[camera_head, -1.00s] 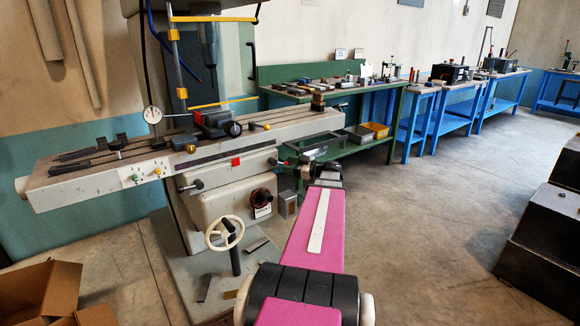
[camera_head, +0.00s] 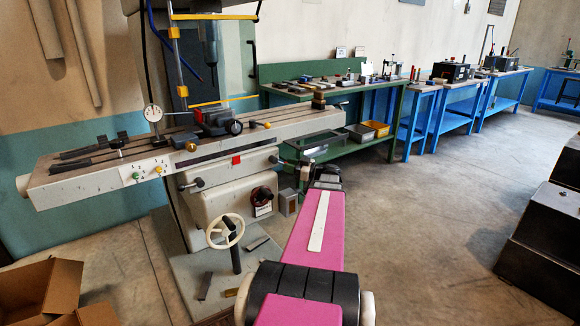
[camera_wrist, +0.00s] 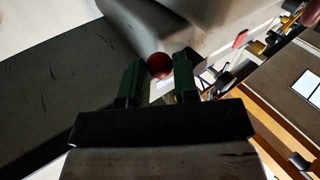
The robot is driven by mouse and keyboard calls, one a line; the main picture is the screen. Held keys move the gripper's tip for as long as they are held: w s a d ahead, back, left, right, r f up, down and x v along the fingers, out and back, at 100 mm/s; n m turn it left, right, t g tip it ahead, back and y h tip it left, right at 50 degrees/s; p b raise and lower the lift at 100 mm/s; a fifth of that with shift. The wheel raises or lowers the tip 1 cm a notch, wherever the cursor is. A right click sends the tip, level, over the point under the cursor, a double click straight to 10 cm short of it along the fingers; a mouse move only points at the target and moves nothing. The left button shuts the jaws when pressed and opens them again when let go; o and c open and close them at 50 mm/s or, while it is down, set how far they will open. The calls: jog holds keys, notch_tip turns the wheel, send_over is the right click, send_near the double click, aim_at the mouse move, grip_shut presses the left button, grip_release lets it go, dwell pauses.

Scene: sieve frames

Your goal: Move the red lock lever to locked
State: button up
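A round dark red knob (camera_wrist: 160,67), which looks like the end of the red lock lever, shows in the wrist view between and just beyond my fingertips. My gripper (camera_wrist: 158,62) is open, with a green finger on either side of the knob. I cannot tell whether either finger touches it. The lever's shaft is hidden, and its locked or unlocked position cannot be read. In the head view my gripper end is small and dark, beside the right part of the milling machine's table (camera_head: 100,180). I cannot make out the red knob there.
A black-knobbed lever (camera_head: 273,159) and a red square (camera_head: 236,160) are on the machine's front. A cream handwheel (camera_head: 225,232) stands lower down. Open boxes (camera_head: 50,285) lie at bottom left.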

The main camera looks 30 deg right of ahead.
jog(key=o, duration=0.3)
jog(key=shift+o, duration=0.2)
